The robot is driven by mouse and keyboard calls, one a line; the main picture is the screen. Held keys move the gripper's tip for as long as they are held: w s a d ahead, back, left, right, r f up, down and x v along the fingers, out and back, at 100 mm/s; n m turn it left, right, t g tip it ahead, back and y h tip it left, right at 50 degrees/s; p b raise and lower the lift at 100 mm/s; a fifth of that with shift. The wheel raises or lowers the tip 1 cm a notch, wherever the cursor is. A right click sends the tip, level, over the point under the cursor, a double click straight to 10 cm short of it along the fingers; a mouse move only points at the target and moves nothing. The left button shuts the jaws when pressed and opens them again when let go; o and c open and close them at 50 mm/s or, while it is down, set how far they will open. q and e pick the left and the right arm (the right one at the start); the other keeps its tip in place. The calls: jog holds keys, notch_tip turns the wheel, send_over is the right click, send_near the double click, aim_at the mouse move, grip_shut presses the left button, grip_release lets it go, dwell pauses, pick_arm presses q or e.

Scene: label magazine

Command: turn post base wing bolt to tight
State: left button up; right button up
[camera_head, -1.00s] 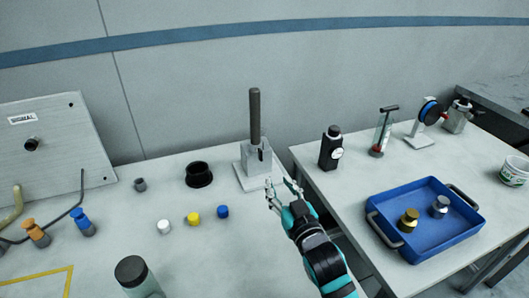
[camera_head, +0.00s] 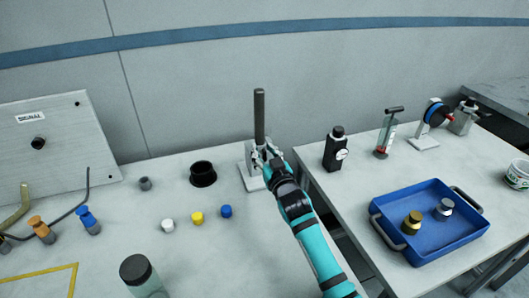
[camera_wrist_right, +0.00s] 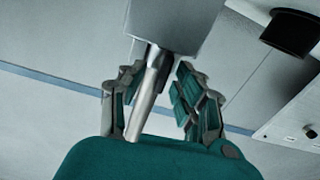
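The post base (camera_head: 251,182) is a pale metal block on a flat plate near the table's right edge, with a dark post (camera_head: 259,115) standing upright in it. My right gripper (camera_head: 265,157) is at the front of the block and hides part of it. In the right wrist view, the gripper (camera_wrist_right: 158,72) is open, with one finger on each side of a slim metal rod, apparently the wing bolt (camera_wrist_right: 150,95). The rod is tilted and joins the grey block (camera_wrist_right: 165,22). The left finger is close to it; contact is unclear. My left gripper is not in view.
A black cup (camera_head: 203,174) stands left of the base. White, yellow and blue caps (camera_head: 226,211) lie in front. A black bottle (camera_head: 335,150) and a blue tray (camera_head: 440,238) are on the right table, across a gap.

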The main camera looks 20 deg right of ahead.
jog(key=shift+c, duration=0.2)
grip_shut()
jog(key=shift+r+m+p, duration=0.1)
jog(key=shift+m+p, duration=0.3)
jog(key=shift+p, duration=0.15)
jog(key=shift+o, duration=0.2)
grip_release()
jog(key=shift+s, duration=0.1)
jog(key=s, duration=1.2)
jog(key=shift+d, duration=0.3)
jog(key=shift+w, duration=0.1)
